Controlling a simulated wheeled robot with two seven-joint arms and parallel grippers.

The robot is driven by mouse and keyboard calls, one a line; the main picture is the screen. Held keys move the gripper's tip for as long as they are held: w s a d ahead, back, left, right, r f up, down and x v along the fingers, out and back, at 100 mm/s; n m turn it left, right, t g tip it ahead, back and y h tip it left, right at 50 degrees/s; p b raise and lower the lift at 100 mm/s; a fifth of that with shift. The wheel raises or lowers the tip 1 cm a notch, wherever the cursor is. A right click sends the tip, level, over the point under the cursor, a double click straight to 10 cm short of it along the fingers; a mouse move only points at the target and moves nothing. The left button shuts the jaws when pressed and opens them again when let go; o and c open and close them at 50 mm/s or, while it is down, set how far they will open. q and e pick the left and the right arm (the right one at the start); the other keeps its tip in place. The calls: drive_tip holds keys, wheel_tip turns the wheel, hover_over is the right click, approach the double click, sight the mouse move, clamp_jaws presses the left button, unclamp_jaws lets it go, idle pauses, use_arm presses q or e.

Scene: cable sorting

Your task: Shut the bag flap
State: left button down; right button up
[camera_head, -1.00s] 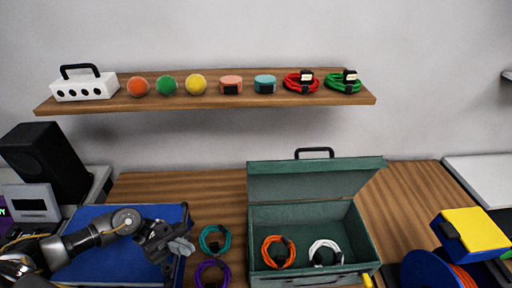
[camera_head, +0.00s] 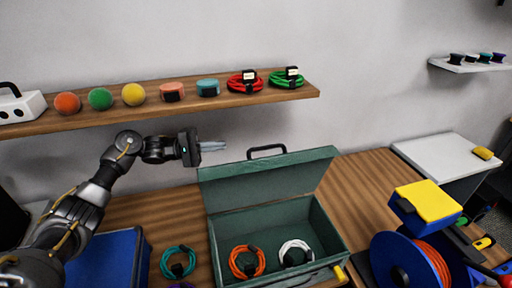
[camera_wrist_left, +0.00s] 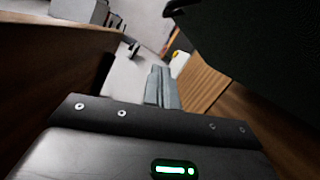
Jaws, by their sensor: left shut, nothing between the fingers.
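The green bag (camera_head: 335,240) stands on the wooden table with its flap (camera_head: 265,178) raised at the back and a black handle (camera_head: 266,149) on the flap's top edge. An orange cable coil (camera_head: 247,262) and a white cable coil (camera_head: 295,250) lie inside. My left gripper (camera_head: 212,146) is shut and empty, just above the flap's left top corner in the head view. In the left wrist view its fingers (camera_wrist_left: 163,88) point away, with the dark flap (camera_wrist_left: 255,40) at upper right. Contact with the flap cannot be told. My right gripper is not in view.
A wooden shelf (camera_head: 160,112) with balls and coils runs along the wall close above my left arm. A blue case (camera_head: 105,262) and a teal coil (camera_head: 178,262) lie left of the bag. A blue reel (camera_head: 385,262) and a yellow-topped block (camera_head: 430,202) stand right.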

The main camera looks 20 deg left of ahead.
use_arm(q)
drive_tip(key=d+r+p, duration=0.2)
drive_tip(key=d+p, duration=0.6)
drive_tip(key=d, duration=0.3)
drive_tip(key=shift+d, duration=0.15)
drive_tip(key=shift+s, duration=0.1)
